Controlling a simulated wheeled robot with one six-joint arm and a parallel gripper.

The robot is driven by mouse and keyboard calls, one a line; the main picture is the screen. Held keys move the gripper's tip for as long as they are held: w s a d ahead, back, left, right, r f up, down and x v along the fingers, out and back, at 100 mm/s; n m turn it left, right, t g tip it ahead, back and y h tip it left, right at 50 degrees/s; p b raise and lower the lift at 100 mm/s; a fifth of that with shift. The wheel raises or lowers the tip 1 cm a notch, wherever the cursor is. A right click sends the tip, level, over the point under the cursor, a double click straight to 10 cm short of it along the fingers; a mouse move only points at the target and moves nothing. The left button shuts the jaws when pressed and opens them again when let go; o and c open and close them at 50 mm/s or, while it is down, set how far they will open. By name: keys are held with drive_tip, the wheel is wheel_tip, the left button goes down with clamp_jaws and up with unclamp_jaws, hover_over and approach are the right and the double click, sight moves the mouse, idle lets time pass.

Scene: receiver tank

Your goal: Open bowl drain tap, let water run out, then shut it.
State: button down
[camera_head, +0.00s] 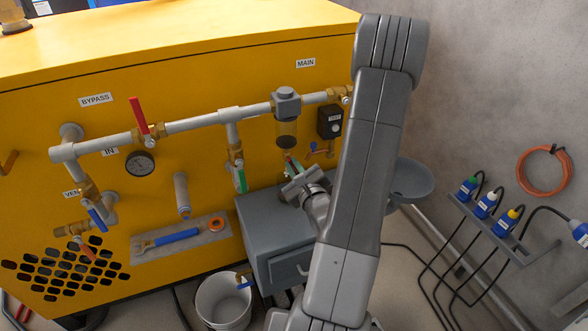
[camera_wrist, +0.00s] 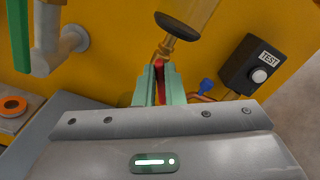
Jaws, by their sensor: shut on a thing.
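The separator bowl (camera_head: 286,135) hangs from a grey head on the horizontal pipe; it is translucent amber, and I cannot tell its water level. It also shows at the top of the wrist view (camera_wrist: 195,15). Below it, a small brass drain tap with a red lever (camera_wrist: 160,75) sits in front of the yellow panel. My gripper (camera_wrist: 157,88), with green fingers, is shut on the red lever. In the head view my gripper (camera_head: 294,168) is just under the bowl, and its fingers and my arm hide most of the tap. No running water shows.
A black TEST box (camera_head: 330,121) and a small blue-handled tap (camera_wrist: 208,86) are close on the right. A green lever (camera_head: 241,180) hangs to the left. A grey cabinet (camera_head: 262,222) stands below, with a white bucket (camera_head: 223,302) on the floor.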

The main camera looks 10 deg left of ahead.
drive_tip(key=c, duration=1.5)
unclamp_jaws()
drive_tip(key=shift+s, duration=0.1)
drive_tip(key=b+v, duration=0.1)
drive_tip(key=v, duration=1.2)
drive_tip(key=shift+s+d, duration=0.25)
